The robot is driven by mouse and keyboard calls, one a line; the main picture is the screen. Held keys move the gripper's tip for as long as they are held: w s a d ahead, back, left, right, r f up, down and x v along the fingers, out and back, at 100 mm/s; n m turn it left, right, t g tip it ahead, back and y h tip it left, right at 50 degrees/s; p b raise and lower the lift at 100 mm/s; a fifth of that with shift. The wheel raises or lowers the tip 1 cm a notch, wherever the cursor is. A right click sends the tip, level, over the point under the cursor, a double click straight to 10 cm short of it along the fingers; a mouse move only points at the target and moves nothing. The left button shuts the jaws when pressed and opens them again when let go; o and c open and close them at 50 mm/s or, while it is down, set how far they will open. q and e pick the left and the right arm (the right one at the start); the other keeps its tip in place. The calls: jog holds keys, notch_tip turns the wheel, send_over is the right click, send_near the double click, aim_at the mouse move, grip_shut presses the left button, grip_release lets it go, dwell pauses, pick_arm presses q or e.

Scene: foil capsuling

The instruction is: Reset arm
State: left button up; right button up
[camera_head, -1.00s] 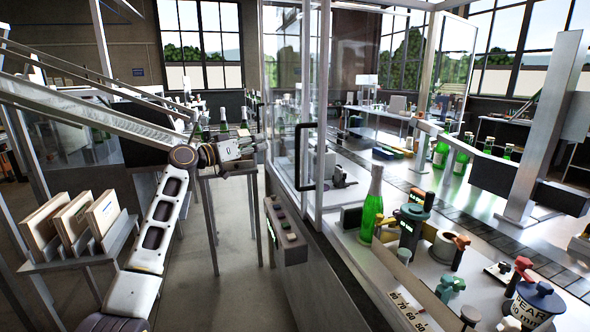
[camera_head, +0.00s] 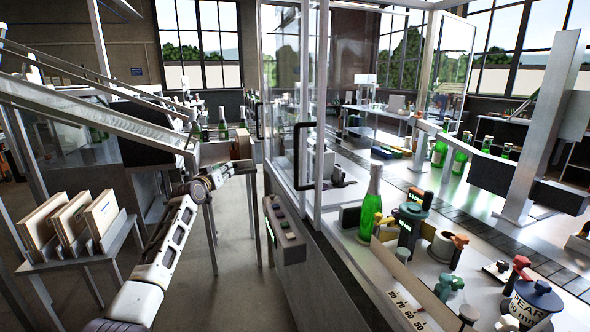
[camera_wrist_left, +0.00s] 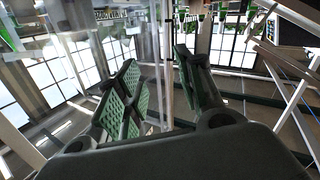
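My left arm (camera_head: 168,250) comes up from the bottom left in the head view, with its wrist (camera_head: 213,178) in front of the back bench, left of the glass enclosure. My left gripper (camera_wrist_left: 156,62) shows in the left wrist view, its two green-padded fingers spread apart with nothing between them. In the head view its fingers are small and hard to make out. My right arm and gripper are not in view.
A glass enclosure with a black door handle (camera_head: 305,156) stands right of the left arm. Inside are a green bottle (camera_head: 371,203) and several coloured knobs. A rack with wooden panels (camera_head: 69,224) stands at left.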

pick_arm(q)
jog(key=s+a+f+m+g+y, duration=0.1)
jog(key=s+a+f+g+y, duration=0.15)
jog(key=f, duration=1.35)
jog(key=s+a+f+g+y, duration=0.1)
jog(key=s+a+f, duration=0.15)
jog(key=f, duration=1.35)
jog(key=s+f+m+g, duration=0.1)
jog(key=s+f, duration=0.6)
jog(key=f, duration=0.3)
jog(key=s+a+f+g, duration=0.1)
jog(key=s+f+g, duration=0.1)
jog(key=s+f, duration=0.55)
jog(key=s+f+m+g, duration=0.1)
jog(key=s+f, duration=0.4)
jog(key=f, duration=0.6)
jog(key=s+f+g+p, duration=0.1)
jog(key=s+f+g, duration=0.1)
jog(key=s+f, duration=0.9)
jog(key=s+f+g, duration=0.2)
jog(key=s+f, duration=0.5)
jog(key=s, duration=0.8)
jog(key=s+f+g, duration=0.2)
jog(key=s+f, duration=0.2)
jog(key=s, duration=1.2)
jog(key=s+d+f+g, duration=0.1)
jog(key=s+f, duration=0.3)
jog(key=s, duration=1.3)
jog(key=shift+s+f+g, duration=0.25)
jog(key=shift+g, duration=0.5)
